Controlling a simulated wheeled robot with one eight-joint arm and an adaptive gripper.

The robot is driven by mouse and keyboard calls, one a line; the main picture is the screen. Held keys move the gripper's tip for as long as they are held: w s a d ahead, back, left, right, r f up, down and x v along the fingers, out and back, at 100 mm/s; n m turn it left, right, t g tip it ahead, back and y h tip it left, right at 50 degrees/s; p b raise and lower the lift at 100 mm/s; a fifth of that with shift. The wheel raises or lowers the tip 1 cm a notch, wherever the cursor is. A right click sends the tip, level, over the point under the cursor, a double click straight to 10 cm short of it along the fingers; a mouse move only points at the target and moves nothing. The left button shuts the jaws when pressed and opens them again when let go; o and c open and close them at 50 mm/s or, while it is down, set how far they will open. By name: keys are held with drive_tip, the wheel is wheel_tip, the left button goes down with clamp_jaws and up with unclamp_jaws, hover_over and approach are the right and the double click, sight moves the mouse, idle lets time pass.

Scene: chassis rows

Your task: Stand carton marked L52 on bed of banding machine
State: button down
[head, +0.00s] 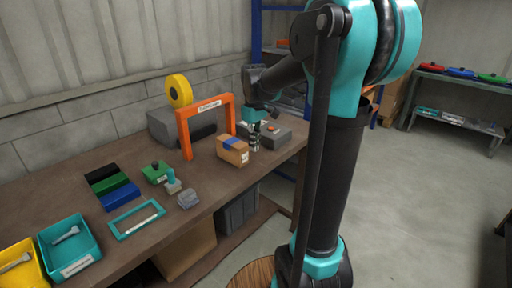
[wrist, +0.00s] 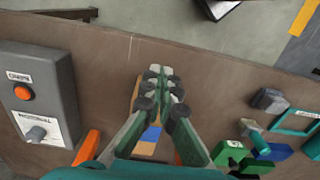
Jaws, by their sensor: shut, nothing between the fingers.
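A brown carton (head: 230,155) with a blue band across its top stands upright at the front of the orange arch (head: 184,133) of the banding machine. A small white label is on its side, too small to read. I cannot tell whether it rests on the machine's bed or on the bench. My gripper (head: 254,147) is just right of the carton, pointing down, shut and empty. In the wrist view my shut fingers (wrist: 164,75) cover much of the carton (wrist: 147,149). Contact between fingers and carton cannot be told.
A grey control box (wrist: 45,85) with an orange button and a knob stands right of the carton in the head view. A yellow tape reel (head: 179,90) is behind the arch. Coloured blocks (head: 114,186), a teal frame (head: 137,220) and bins (head: 69,246) lie left on the bench.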

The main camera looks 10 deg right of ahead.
sight(221, 146)
wheel_tip(221, 146, down, 8)
drive_tip(key=shift+r, duration=0.1)
drive_tip(key=shift+w+a+f, duration=0.2)
drive_tip(key=shift+w+a, duration=0.25)
drive_tip(key=shift+w, duration=0.15)
drive_tip(key=shift+w+a+f, duration=0.2)
drive_tip(key=shift+w+a, duration=0.25)
drive_tip(key=shift+w, duration=0.1)
drive_tip(key=shift+w+a, duration=0.35)
drive_tip(key=shift+w, duration=0.1)
drive_tip(key=shift+w, duration=0.1)
drive_tip(key=w+a, duration=0.3)
drive_tip(key=w, duration=0.1)
drive_tip(key=w+a, duration=0.3)
drive_tip(key=w, duration=0.1)
drive_tip(key=w+a, duration=0.3)
drive_tip(key=w, duration=0.1)
drive_tip(key=shift+w, duration=0.1)
